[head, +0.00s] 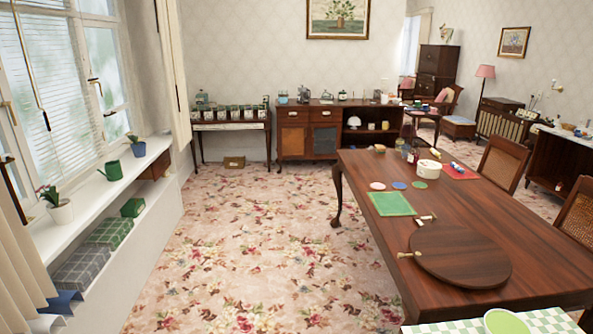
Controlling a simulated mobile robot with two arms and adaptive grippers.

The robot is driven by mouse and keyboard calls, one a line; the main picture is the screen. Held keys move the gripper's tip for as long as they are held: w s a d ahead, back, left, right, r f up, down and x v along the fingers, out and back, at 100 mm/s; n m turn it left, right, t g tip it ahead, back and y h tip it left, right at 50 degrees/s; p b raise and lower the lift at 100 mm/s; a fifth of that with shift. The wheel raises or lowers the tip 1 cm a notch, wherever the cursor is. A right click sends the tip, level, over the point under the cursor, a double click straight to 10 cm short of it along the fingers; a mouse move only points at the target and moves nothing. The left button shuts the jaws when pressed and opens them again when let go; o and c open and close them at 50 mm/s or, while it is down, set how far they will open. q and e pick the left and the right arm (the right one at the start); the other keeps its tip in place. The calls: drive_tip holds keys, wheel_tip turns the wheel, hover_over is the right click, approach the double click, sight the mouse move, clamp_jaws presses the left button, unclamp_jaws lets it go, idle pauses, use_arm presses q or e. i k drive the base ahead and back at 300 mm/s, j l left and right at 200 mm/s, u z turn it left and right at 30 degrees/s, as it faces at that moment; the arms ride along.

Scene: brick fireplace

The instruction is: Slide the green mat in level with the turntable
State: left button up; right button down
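The green mat (391,203) lies flat on the dark wooden table (365,165), close to its left edge. The turntable (462,256) is a dark round wooden disc on the same table, nearer to me and to the right of the mat. The mat and turntable are apart, with a strip of bare wood between them. A small white and tan item (427,218) lies in that strip, by the mat's near right corner. Neither of my grippers shows in the head view.
Pink (377,186), blue (399,185) and green (420,184) discs lie beyond the mat. A white pot (429,169) and red mat (461,171) stand farther back. A small wooden piece (409,254) touches or nears the turntable's left side. A checkered cloth (545,322) is nearest.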

sight(387, 204)
drive_tip(key=i+z, duration=0.15)
drive_tip(key=i, duration=0.5)
drive_tip(key=i+j+z, duration=0.1)
drive_tip(key=i, duration=0.5)
drive_tip(key=i+j+z, duration=0.15)
drive_tip(key=i, duration=0.45)
drive_tip(key=i+j, duration=0.05)
drive_tip(key=j, duration=0.05)
